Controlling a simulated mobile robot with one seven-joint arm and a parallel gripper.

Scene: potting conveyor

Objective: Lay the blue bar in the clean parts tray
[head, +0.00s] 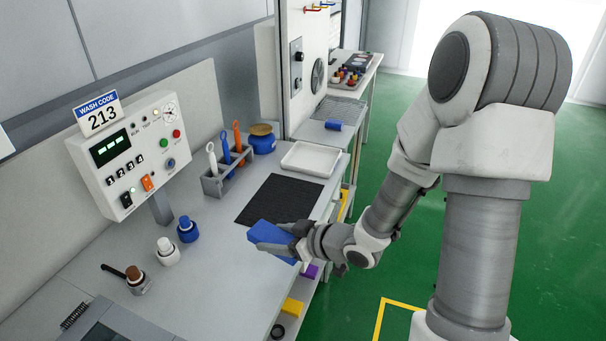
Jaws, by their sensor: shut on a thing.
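My gripper (279,240) is shut on a blue bar (265,234), whose broad blue face shows on both sides of the fingers. The bar appears to be above the bench near its right edge, in front of a dark mat (275,203); its exact height is hard to judge. An empty, shallow white tray (309,171), likely the clean parts tray, sits beyond the mat at the back right of the bench. The bar is clear of this tray.
A rack (228,181) of upright handled tools and a blue jar (263,143) stand left of the tray. Small bottles, one blue (187,232) and one white (167,254), stand nearer. A control box (137,150) is at left. The bench middle is clear.

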